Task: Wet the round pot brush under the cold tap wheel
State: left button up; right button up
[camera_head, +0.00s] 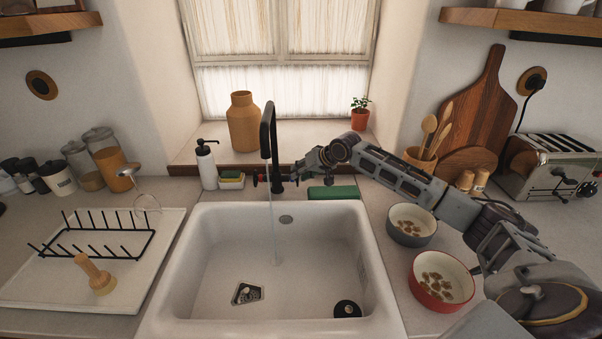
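The round pot brush (97,275), with a pale wooden knob, rests on the white draining tray (40,292) left of the sink. The black tap (268,135) stands behind the white sink (190,318). A thin pale stream of water (275,225) falls from its spout into the basin. A wheel with red on it (261,178) shows on the tap's left side. My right gripper (299,174) is at the tap's right side, where it hides the cold wheel. Its fingers are too small and overlapped to tell open from shut. My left gripper is out of view.
A black wire rack (95,240) with upright prongs stands behind the brush. A soap bottle (206,163) and sponges (231,180) are left of the tap. A grey bowl (410,238) and a red bowl (440,300) sit right of the sink, beside my arm.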

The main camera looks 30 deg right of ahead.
jog(key=v, duration=1.2)
dwell(0.4)
dwell(0.6)
